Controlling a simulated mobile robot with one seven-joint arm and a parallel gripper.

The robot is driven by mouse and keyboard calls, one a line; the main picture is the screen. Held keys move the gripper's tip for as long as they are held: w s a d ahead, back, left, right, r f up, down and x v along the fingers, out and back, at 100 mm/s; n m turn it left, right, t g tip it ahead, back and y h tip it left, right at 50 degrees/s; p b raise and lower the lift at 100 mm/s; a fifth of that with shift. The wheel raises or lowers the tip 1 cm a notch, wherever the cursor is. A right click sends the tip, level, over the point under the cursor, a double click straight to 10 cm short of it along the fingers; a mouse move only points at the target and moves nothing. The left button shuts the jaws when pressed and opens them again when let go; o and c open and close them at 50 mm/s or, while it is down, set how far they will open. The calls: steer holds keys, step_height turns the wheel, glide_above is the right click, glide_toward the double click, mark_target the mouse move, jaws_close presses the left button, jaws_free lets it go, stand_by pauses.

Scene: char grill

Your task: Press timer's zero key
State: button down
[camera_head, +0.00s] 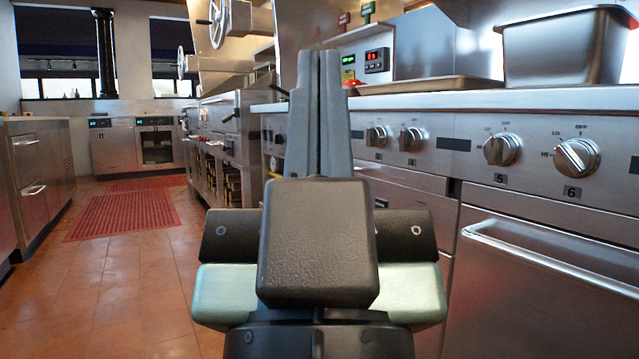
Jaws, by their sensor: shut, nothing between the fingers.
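The zero key is too small to make out. My gripper (319,55) is in the middle of the view, pointing away and up, with its two grey fingers shut together and empty. The fingertips appear left of both units, with no visible contact; the depth between them is hard to tell.
A steel pan (565,45) stands on the counter at right. Control knobs (576,157) line the grill front, above an oven door handle (550,258). The tiled floor (90,290) at left is clear.

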step_height(320, 180, up, 26)
steer(key=p, duration=2.4)
steer(key=shift+w, duration=0.1)
